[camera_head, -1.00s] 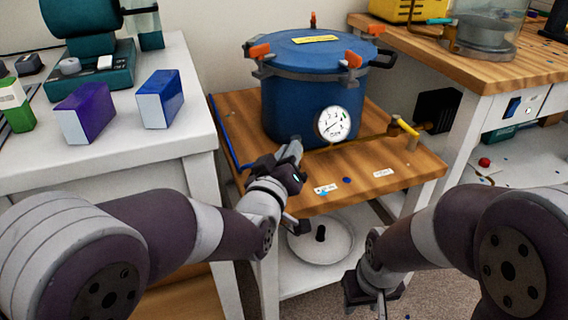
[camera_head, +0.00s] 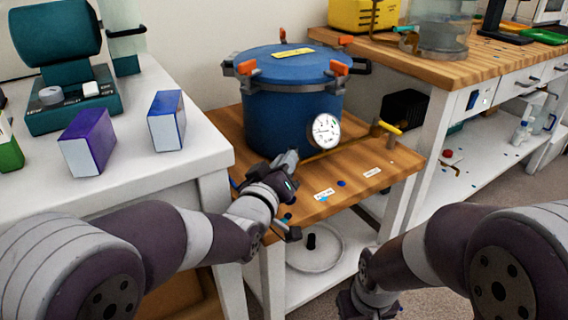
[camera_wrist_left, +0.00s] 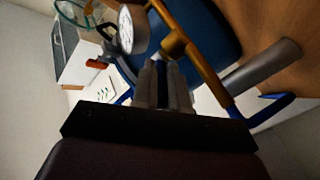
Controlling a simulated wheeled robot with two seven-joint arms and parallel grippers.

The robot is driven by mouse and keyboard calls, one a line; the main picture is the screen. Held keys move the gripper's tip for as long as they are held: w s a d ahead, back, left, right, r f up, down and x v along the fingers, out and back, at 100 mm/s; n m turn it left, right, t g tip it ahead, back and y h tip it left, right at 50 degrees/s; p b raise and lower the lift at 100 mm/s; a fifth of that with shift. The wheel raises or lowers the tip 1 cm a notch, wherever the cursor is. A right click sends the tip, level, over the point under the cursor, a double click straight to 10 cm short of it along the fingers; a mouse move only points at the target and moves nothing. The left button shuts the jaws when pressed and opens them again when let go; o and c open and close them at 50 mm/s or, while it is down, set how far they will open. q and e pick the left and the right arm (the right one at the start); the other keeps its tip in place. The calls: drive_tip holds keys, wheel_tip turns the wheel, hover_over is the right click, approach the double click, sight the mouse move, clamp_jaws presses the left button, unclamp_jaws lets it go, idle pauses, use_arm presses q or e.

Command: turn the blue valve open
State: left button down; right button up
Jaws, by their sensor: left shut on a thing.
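The blue pressure pot (camera_head: 277,115) stands on a wooden-topped cart, with a round white gauge (camera_head: 323,131) on its front. My left gripper (camera_head: 290,157) is low at the pot's front, by the brass pipe.
A yellow-handled valve (camera_head: 386,128) is at the right end of the brass pipe (camera_head: 340,146). Purple (camera_head: 88,142) and blue (camera_head: 167,120) boxes stand on the white left bench. A wooden workbench (camera_head: 440,70) is behind right. The cart's front right top is mostly clear.

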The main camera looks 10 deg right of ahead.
use_arm(q)
drive_tip(key=c, duration=1.1)
unclamp_jaws()
drive_tip(key=shift+c, duration=0.2)
drive_tip(key=shift+r, duration=0.4)
drive_tip(key=s+d+r+p, duration=0.7)
drive_tip(key=d+r, duration=0.2)
drive_tip(key=r, duration=0.1)
drive_tip(key=shift+s, duration=0.15)
